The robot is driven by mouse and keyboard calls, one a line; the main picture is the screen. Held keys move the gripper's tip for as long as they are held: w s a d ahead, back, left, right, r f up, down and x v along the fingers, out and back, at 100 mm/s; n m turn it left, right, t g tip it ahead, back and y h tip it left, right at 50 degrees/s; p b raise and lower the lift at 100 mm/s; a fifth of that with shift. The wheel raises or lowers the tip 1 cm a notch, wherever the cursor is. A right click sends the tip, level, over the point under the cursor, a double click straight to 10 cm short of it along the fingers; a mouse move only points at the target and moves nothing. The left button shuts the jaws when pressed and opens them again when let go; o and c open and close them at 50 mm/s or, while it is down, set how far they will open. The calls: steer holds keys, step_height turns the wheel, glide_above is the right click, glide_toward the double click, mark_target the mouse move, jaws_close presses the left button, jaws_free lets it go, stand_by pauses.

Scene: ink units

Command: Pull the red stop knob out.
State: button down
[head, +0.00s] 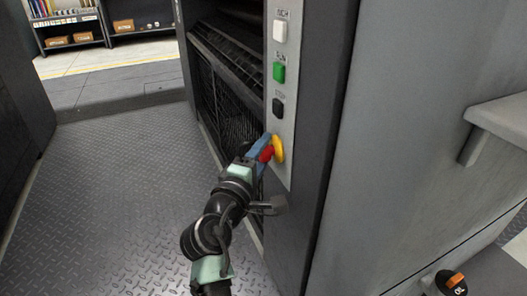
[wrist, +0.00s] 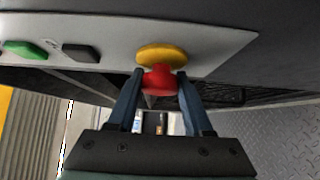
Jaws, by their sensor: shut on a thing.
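The red stop knob (head: 266,153) sits on a yellow round base (head: 278,148) at the lower end of the light control strip on the dark machine. In the wrist view the red knob (wrist: 159,79) stands in front of the yellow base (wrist: 162,54). My gripper (head: 262,148) has its blue fingers on either side of the knob; in the wrist view the fingertips (wrist: 160,76) are closed against its left and right sides. Whether the knob is in or out is hard to tell.
Above the knob on the strip are a black button (head: 278,106), a green button (head: 279,72) and a white button (head: 280,31). A grey ledge (head: 500,115) juts out at the right. An open bay with dark mesh (head: 225,90) lies left of the strip. The floor (head: 120,190) at the left is clear.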

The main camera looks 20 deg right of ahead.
steer(key=shift+a+p, duration=0.3)
steer(key=shift+a, duration=0.65)
steer(key=shift+c, duration=1.5)
jaws_free()
steer(key=shift+s, duration=0.1)
steer(key=p+v, duration=0.6)
steer(key=v, duration=0.7)
